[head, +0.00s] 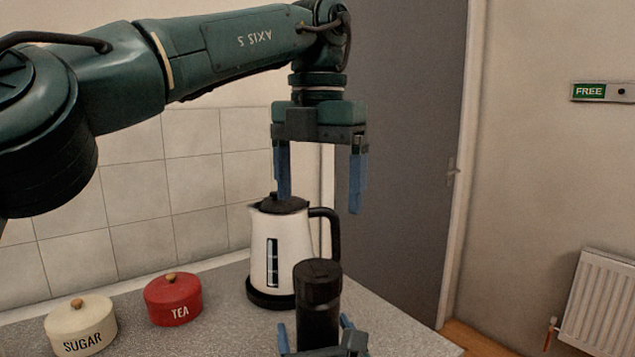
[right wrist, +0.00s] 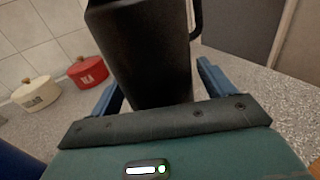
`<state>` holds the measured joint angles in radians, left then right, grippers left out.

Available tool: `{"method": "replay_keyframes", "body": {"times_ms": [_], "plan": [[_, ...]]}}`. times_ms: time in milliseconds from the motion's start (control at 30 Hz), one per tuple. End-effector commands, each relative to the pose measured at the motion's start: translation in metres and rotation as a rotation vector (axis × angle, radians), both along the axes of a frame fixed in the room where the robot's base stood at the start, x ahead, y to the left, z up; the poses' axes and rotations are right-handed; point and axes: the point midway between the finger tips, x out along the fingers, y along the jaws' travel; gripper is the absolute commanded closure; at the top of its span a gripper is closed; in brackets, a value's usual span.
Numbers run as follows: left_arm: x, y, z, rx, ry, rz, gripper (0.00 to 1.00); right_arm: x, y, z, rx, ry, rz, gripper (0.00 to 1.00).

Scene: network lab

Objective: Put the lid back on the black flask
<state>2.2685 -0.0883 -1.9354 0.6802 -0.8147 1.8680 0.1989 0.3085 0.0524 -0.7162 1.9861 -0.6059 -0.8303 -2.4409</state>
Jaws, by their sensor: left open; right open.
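The black flask (head: 318,328) stands upright on the worktop at the front middle; it also fills the top middle of the right wrist view (right wrist: 145,60). A dark, slightly wider lid (head: 317,282) sits on its top; I cannot tell whether it is fastened. My left gripper (head: 320,203) points down, open and empty, above the flask in the head view. My right gripper (head: 315,332) is open low at the flask, with one finger on each side of it. In the right wrist view, gaps show between the fingers and the flask.
A white kettle (head: 285,250) with a black handle stands close behind the flask. A red TEA pot (head: 173,303) and a cream SUGAR pot (head: 80,325) stand to the left. The worktop (head: 225,310) is clear between the pots and the kettle. The tiled wall is behind.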

Motion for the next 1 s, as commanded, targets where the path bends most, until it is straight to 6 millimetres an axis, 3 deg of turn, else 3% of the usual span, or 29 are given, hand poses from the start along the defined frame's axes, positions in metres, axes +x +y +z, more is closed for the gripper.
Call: {"method": "replay_keyframes", "body": {"times_ms": [533,733,1000], "plan": [[0.000,0.000,0.003,0.000,0.000,0.000,0.13,-0.105,-0.025,-0.001,0.001,0.002,0.001,0.19],[0.000,0.000,0.003,0.000,0.000,0.000,0.13,-0.121,-0.029,0.000,0.000,0.002,0.000,0.19],[0.000,0.000,0.003,0.000,0.000,0.000,0.13,-0.122,-0.030,0.000,0.000,0.001,-0.001,0.19]]}}
